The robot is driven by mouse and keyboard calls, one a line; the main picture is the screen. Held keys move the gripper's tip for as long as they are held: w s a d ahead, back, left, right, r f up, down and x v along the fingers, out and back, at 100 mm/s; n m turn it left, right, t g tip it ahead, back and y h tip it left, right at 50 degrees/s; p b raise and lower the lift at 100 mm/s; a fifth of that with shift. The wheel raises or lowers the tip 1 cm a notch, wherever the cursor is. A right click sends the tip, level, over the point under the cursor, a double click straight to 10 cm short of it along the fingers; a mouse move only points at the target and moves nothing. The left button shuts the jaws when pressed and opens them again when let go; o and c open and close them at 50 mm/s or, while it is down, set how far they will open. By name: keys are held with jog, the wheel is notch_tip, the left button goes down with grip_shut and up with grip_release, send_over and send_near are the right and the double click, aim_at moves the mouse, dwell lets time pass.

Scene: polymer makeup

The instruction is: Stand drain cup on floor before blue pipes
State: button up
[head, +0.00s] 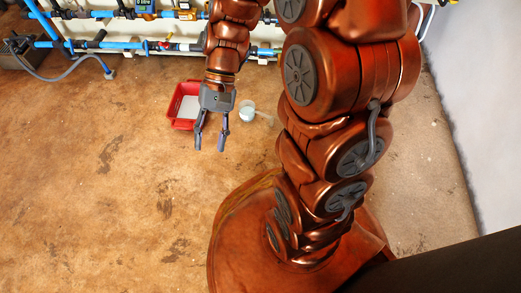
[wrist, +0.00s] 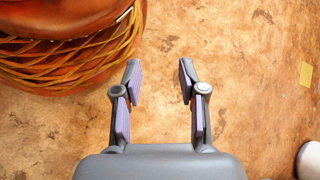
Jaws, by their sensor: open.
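A small clear cup (head: 246,113) with pale contents and what looks like a handle to its right appears to stand upright on the floor, before the wall with the blue pipes (head: 103,43). My gripper (head: 210,143) is open and empty, pointing down just left of and nearer than the cup, apart from it in the picture. In the wrist view my gripper (wrist: 186,84) has bare floor between its fingers. A whitish rounded thing (wrist: 309,160) is cut off at the lower right there; I cannot tell whether it is the cup.
A red bin (head: 182,123) with something white in it stands behind and left of my gripper. A blue hose end (head: 108,72) rests on the floor at the left. The floor (head: 90,200) at the left front is clear. A white wall (head: 480,100) bounds the right.

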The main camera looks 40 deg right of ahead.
jog(key=s+d+r+n+t+h, duration=0.1)
jog(key=s+d+n+h, duration=0.1)
jog(key=s, duration=0.3)
jog(key=s+d+r+n+t+h, duration=0.1)
jog(key=s+d+n+h, duration=0.1)
jog(key=s+d+h, duration=0.2)
jog(key=shift+s+d+r+h, duration=0.15)
jog(key=shift+s+r+h, duration=0.25)
jog(key=shift+s, duration=0.5)
